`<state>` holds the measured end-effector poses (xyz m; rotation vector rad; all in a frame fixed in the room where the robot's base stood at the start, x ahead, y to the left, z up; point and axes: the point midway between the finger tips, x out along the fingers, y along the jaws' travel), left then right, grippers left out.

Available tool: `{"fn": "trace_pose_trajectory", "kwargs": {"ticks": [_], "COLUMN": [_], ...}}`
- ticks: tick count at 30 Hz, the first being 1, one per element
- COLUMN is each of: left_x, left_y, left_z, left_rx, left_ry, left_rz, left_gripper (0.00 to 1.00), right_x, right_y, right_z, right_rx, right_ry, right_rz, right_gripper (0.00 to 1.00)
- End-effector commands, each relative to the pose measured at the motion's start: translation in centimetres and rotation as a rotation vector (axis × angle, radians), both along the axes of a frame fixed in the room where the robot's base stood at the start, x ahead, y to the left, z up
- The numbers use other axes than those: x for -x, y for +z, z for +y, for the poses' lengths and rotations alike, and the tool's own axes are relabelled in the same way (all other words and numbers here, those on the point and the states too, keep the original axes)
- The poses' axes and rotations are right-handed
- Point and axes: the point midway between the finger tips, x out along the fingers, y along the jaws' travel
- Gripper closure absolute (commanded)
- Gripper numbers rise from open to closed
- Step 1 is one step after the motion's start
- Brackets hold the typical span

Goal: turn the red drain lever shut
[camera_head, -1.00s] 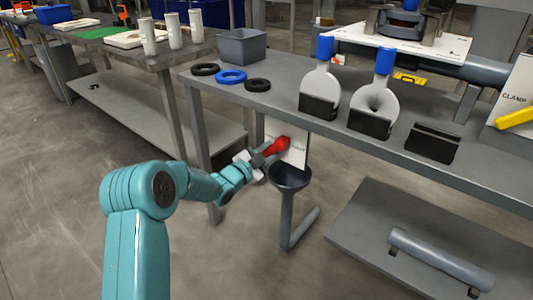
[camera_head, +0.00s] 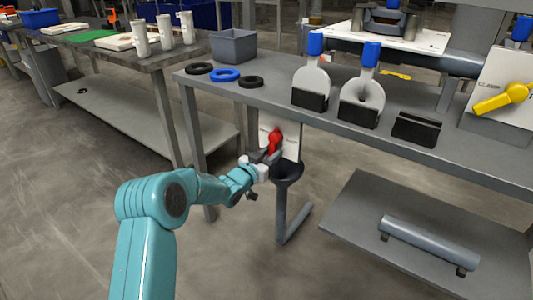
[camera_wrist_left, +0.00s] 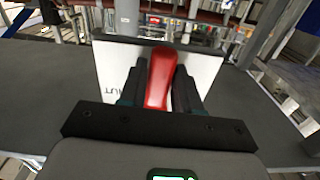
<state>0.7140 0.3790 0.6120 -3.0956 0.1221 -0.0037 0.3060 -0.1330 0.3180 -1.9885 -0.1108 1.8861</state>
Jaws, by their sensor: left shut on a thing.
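The red drain lever (camera_head: 275,140) is mounted on a pale plate (camera_head: 291,142) below the front edge of the grey table. It points steeply upward in the head view. My left gripper (camera_head: 269,156) is shut on the red lever. In the left wrist view the lever (camera_wrist_left: 160,78) stands between the two dark fingers of my gripper (camera_wrist_left: 160,88). Part of the plate (camera_wrist_left: 205,72) shows behind, with lettering partly hidden by the fingers. A dark funnel (camera_head: 287,171) with a drain pipe is just below the lever. My right gripper is out of view.
The grey table (camera_head: 240,99) above carries rings, two blue-handled paddles (camera_head: 362,95) in dark holders, and a grey bin (camera_head: 234,46). A yellow clamp lever (camera_head: 503,98) is at the right. A low shelf with a grey cylinder (camera_head: 428,243) is at lower right.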

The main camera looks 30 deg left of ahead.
Motion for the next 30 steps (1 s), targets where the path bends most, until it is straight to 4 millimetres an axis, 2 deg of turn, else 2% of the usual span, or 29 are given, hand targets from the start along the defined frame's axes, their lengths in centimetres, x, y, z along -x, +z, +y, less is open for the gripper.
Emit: {"fn": "trace_pose_trajectory", "kwargs": {"ticks": [18, 30], "left_x": [0.5, 0.7], "left_y": [0.7, 1.4], "left_z": [-3.0, -3.9], "left_rx": [0.566, 0.788], "left_ry": [0.000, 0.000], "left_rz": [0.048, 0.064], "left_gripper": [1.00, 1.00], "right_x": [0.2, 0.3], "right_y": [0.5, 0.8], "right_z": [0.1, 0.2], "right_rx": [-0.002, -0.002], "right_ry": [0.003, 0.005], "right_rz": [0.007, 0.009], "right_gripper": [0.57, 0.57]}}
